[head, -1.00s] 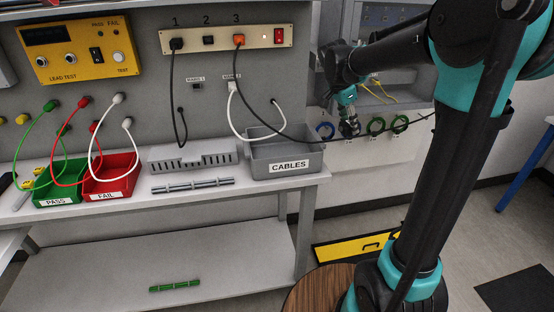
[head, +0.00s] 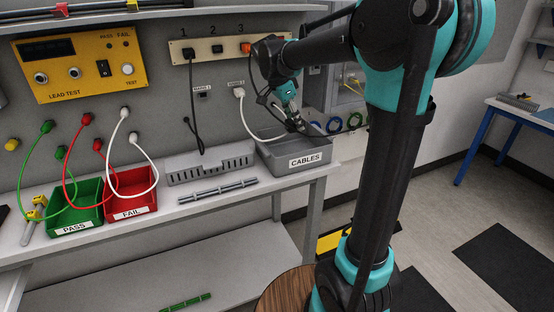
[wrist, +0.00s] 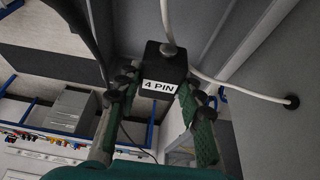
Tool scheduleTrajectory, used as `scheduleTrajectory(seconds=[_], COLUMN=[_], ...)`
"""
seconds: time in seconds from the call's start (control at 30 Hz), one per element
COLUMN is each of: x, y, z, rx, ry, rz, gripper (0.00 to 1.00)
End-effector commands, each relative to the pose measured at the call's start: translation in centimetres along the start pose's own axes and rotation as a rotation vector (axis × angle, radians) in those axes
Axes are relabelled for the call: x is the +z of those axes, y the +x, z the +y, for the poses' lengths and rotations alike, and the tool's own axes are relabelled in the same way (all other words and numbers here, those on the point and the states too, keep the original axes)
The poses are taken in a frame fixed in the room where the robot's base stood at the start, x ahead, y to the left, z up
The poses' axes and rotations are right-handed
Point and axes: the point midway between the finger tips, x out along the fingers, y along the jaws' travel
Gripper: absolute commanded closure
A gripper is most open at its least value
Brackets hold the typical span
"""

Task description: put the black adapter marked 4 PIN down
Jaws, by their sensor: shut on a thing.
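The black adapter marked 4 PIN (wrist: 165,62) is between the green-padded fingers of my gripper (wrist: 158,95) in the wrist view, its white label facing the camera. A white lead rises from its far end. In the head view my gripper (head: 293,122) is over the right part of the grey CABLES bin (head: 290,156), close to the panel. The adapter is too small and covered to make out there. I cannot tell whether it touches the bin.
A white lead (head: 245,115) runs from the panel towards the bin. A grey slotted tray (head: 210,164), the green PASS bin (head: 75,212) and red FAIL bin (head: 132,195) stand to the left.

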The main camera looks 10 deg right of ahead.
Motion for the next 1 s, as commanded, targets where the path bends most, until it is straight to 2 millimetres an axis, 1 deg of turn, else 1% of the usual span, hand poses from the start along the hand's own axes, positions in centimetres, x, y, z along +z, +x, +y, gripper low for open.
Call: scheduleTrajectory(seconds=[0.07,0.3,0.53,0.7,0.8,1.0], x=[0.2,1.7,2.5,3.5,3.8,3.8], y=[0.5,4.2,6.2,8.4,9.1,9.2], z=[0.0,0.0,0.0,0.0,0.0,0.0], rx=[0.000,0.000,0.000,0.000,0.000,0.000], ry=[0.000,0.000,0.000,0.000,0.000,0.000], rz=[0.000,0.000,0.000,0.000,0.000,0.000], gripper=[0.92,0.92,0.92,0.92,0.92,0.92])
